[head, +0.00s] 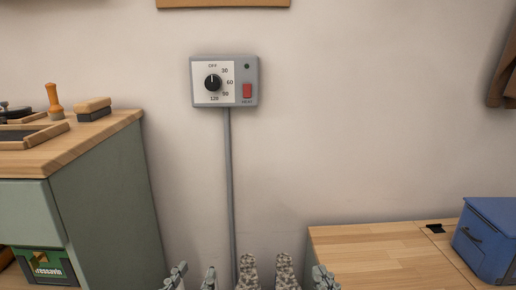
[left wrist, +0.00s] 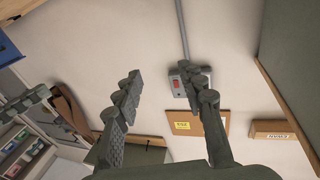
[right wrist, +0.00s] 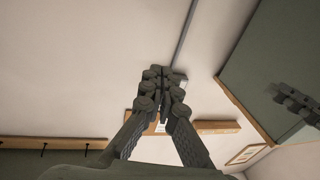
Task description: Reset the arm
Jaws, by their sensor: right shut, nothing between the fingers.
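My left gripper (left wrist: 162,75) is open and empty in the left wrist view, its two fingers well apart with bare wall between them. My right gripper (right wrist: 162,72) is shut and empty in the right wrist view, its fingertips together. Grey fingertips of mine show along the bottom edge of the head view; which finger belongs to which gripper is hard to tell there. Both grippers stay clear of the grey timer box (head: 225,81) on the wall. Its black knob (head: 212,83) points at OFF, and a red switch (head: 247,91) sits at its right.
A green cabinet with a wooden top (head: 110,132) stands at the left, holding a brush (head: 93,108) and an orange-handled tool (head: 54,101). A wooden bench (head: 375,250) with a blue box (head: 488,238) is at the right. A grey conduit (head: 229,190) runs down the wall.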

